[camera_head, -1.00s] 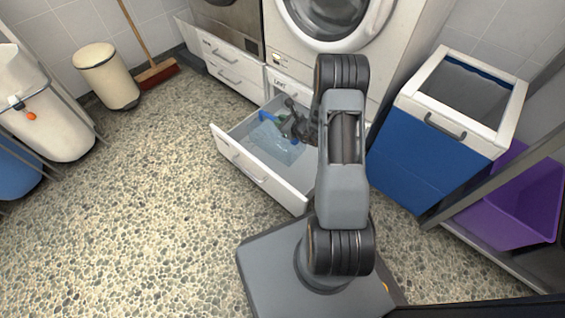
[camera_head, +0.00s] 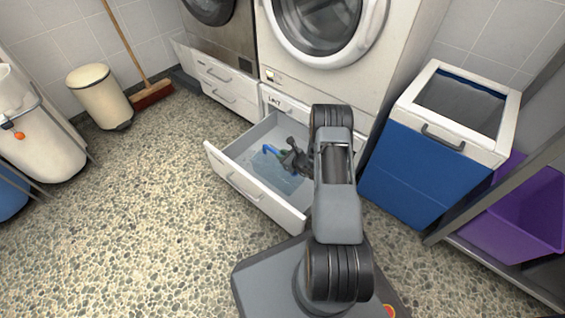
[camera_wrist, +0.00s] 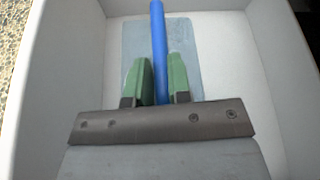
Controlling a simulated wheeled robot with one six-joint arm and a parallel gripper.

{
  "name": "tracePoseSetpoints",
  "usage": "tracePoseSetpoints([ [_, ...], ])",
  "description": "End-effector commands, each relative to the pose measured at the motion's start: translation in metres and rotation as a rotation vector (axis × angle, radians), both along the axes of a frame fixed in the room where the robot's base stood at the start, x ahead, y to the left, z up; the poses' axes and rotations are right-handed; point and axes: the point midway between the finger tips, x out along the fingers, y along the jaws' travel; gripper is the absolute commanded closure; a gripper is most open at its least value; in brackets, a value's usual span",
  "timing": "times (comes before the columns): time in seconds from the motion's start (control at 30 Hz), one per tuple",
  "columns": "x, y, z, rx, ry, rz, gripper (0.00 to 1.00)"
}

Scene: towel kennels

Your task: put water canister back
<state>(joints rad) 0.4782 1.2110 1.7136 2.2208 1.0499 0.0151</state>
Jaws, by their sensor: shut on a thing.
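The water canister (camera_head: 287,181) is a clear bluish box with a blue handle (camera_head: 273,150). It is inside the open white drawer (camera_head: 245,186) under the washing machine. In the wrist view the translucent canister (camera_wrist: 190,50) shows below a blue bar (camera_wrist: 159,45), with the pale drawer floor and walls around it. My gripper (camera_head: 284,156) reaches down into the drawer. Its green fingers (camera_wrist: 160,80) stand on both sides of the blue handle and are shut on it. I cannot tell whether the canister's base touches the drawer floor.
The washing machine (camera_head: 272,75) stands behind the drawer. A blue bin with a white rim (camera_head: 410,170) is close on the right, beside a purple tub (camera_head: 520,215). A cream pedal bin (camera_head: 100,95) and broom (camera_head: 151,94) are at back left. The pebbled floor at left is clear.

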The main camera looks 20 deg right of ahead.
Motion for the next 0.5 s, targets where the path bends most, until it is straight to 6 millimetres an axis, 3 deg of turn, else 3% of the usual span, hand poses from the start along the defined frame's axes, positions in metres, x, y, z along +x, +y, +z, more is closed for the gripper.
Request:
tracePoseSetpoints([
  [0.2, 0.0, 0.0, -0.029, 0.001, 0.0, 0.0, 1.0],
  [0.5, 0.0, 0.0, -0.028, 0.0, -0.001, 0.0, 1.0],
])
